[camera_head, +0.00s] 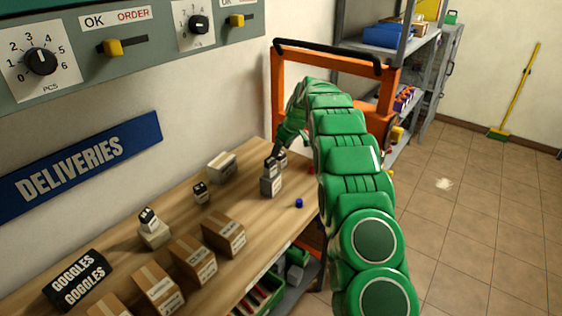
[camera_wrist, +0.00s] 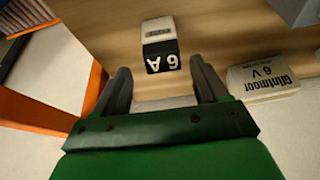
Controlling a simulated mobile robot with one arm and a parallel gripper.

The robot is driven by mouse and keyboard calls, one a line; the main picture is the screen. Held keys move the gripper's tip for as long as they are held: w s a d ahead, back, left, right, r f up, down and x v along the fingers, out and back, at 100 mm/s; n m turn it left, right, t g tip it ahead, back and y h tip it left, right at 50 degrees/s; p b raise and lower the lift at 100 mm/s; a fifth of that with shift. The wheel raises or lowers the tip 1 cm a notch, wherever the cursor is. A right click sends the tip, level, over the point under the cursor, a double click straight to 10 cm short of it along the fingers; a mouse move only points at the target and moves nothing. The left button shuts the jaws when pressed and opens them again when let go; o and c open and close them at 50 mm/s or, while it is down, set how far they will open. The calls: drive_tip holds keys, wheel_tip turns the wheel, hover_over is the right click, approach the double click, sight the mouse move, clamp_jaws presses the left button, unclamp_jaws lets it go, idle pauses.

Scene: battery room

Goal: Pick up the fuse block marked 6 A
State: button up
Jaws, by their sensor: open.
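The fuse block marked 6 A (camera_wrist: 160,48) shows in the wrist view, white with a black end; its marking appears upside down. It lies on the wooden surface beyond my gripper (camera_wrist: 162,84), roughly in line with the gap between the fingers. My gripper is open, with nothing between the fingertips. In the head view my gripper (camera_head: 279,150) is at the far end of the bench, small and partly hidden by my arm. Small black-and-white blocks are close by it, but I cannot read their markings there.
A white box marked Glintmoor 6 V (camera_wrist: 262,82) lies right of the fingers. The wooden bench (camera_head: 265,228) also holds cardboard boxes (camera_head: 224,234), a black GOGGLES box (camera_head: 78,280) and a blue cap (camera_head: 299,203). An orange frame (camera_head: 290,75) stands behind my arm.

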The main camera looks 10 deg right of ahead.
drive_tip(key=shift+s+x, duration=0.15)
drive_tip(key=shift+x, duration=1)
drive_tip(key=shift+s+x, duration=0.15)
drive_tip(key=shift+x, duration=0.95)
drive_tip(key=shift+a+f, duration=0.1)
drive_tip(key=c, duration=1.1)
